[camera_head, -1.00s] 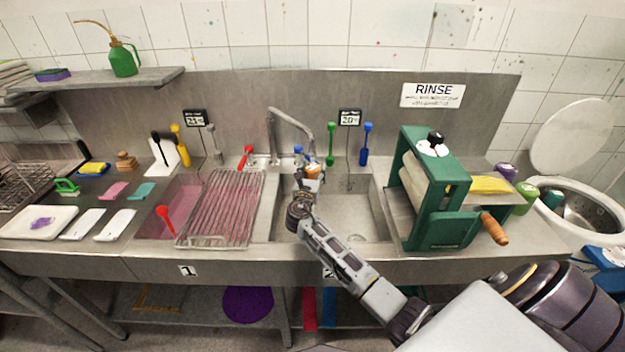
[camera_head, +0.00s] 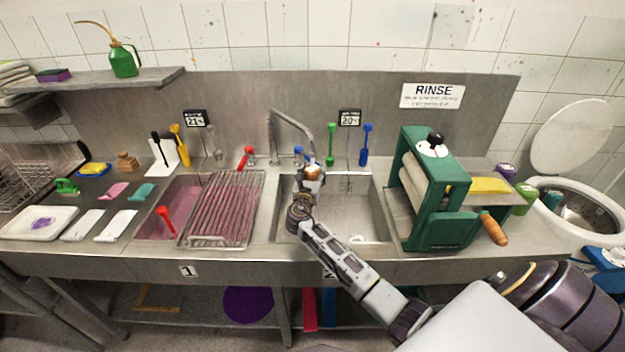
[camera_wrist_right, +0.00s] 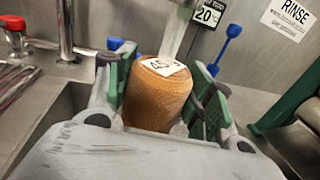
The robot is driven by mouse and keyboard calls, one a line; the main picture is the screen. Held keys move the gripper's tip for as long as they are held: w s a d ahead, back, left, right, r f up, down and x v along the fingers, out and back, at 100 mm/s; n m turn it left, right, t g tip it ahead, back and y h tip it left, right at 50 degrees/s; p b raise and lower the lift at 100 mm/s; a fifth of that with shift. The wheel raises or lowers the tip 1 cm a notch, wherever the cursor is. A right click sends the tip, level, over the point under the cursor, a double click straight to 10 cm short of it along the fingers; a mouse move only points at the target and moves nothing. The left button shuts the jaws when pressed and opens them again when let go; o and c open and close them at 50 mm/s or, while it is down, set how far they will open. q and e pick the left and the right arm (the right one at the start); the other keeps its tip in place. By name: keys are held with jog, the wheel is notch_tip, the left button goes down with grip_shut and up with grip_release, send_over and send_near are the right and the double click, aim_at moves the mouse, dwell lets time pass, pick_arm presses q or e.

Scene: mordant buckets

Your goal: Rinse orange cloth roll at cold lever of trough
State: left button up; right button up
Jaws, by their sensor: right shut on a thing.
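My right gripper (camera_head: 311,178) is shut on the orange cloth roll (camera_head: 312,171), over the right-hand basin of the trough (camera_head: 357,205). In the right wrist view the roll (camera_wrist_right: 158,96) stands between the green-padded fingers (camera_wrist_right: 163,92), with a white label on its top end. The spout (camera_head: 292,122) arches over toward the roll. A pale streak lies just above the roll in the wrist view; I cannot tell whether it is spout or water. The blue cold lever (camera_head: 298,151) is just behind the roll, and its blue knob (camera_wrist_right: 115,43) shows in the wrist view. My left gripper is not in view.
A red lever (camera_head: 246,152) is left of the spout. A wire rack (camera_head: 225,205) covers part of the pink-filled left basin. A green wringer (camera_head: 440,190) stands close on the right.

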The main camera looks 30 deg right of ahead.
jog(key=shift+s+a+r+p, duration=0.1)
jog(key=shift+s+a+p, duration=0.1)
jog(key=shift+s+p, duration=0.35)
jog(key=shift+s+a+f+p, duration=0.1)
jog(key=shift+s+a+p, duration=0.2)
jog(key=shift+s, duration=0.45)
jog(key=shift+s+a+r+p, duration=0.15)
jog(key=shift+s+p, duration=0.25)
jog(key=shift+s, duration=0.25)
dwell(0.8)
dwell(2.3)
jog(key=shift+s+a+r+p, duration=0.25)
jog(key=shift+s+p, duration=0.35)
jog(key=shift+p, duration=0.1)
jog(key=p, duration=0.3)
send_near(316, 177)
jog(key=shift+s+d+r, duration=0.35)
jog(key=shift+d+r, duration=0.4)
jog(key=shift+r, duration=0.05)
jog(key=shift+s+d+r, duration=0.35)
jog(key=shift+d+r, duration=0.45)
jog(key=shift+a+f, duration=0.1)
